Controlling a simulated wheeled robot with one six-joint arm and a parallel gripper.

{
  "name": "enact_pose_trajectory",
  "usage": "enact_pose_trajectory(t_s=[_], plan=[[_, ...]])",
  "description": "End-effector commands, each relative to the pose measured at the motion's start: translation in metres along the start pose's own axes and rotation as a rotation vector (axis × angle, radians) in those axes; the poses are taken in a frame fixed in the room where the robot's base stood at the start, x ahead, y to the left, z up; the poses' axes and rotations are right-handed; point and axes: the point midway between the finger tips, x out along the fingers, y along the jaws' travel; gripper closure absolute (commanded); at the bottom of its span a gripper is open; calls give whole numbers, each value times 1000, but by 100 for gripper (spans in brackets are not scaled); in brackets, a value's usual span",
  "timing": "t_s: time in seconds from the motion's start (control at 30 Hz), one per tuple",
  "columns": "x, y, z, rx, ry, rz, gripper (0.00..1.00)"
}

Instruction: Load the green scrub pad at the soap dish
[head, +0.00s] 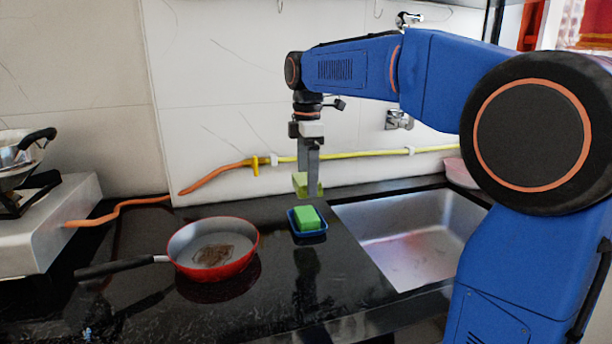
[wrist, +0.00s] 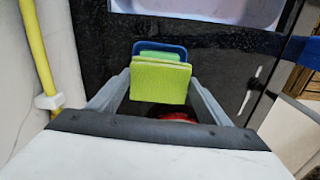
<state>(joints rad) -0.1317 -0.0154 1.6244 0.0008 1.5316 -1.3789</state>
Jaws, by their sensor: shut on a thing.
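My gripper (head: 308,180) points down above the counter, shut on a yellow-green scrub pad (head: 300,186). The pad also shows between the fingers in the wrist view (wrist: 160,81). Below it a small blue soap dish (head: 293,224) stands on the black counter, left of the sink. A bright green block (head: 307,217), which looks like soap, sits in the dish. The held pad is apart from the block, with a gap between them in the head view. In the wrist view the pad hides much of the block and the dish (wrist: 160,46).
A red frying pan (head: 238,285) with dark residue inside stands left of the dish, its black handle pointing left. The steel sink (head: 400,255) lies to the right. A yellow and orange hose (head: 340,156) runs along the wall behind. A stove with a pot (head: 15,155) is far left.

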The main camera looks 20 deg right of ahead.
Motion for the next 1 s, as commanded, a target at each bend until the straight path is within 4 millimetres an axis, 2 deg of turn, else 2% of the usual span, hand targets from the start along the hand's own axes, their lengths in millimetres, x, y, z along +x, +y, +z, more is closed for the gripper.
enact_pose_trajectory(t_s=[0.23, 0.7, 1.0], plan=[[8, -1, 0, 0, 0, -1, 47], [49, -1, 0, 0, 0, -1, 47], [60, -1, 0, 0, 0, 0, 47]])
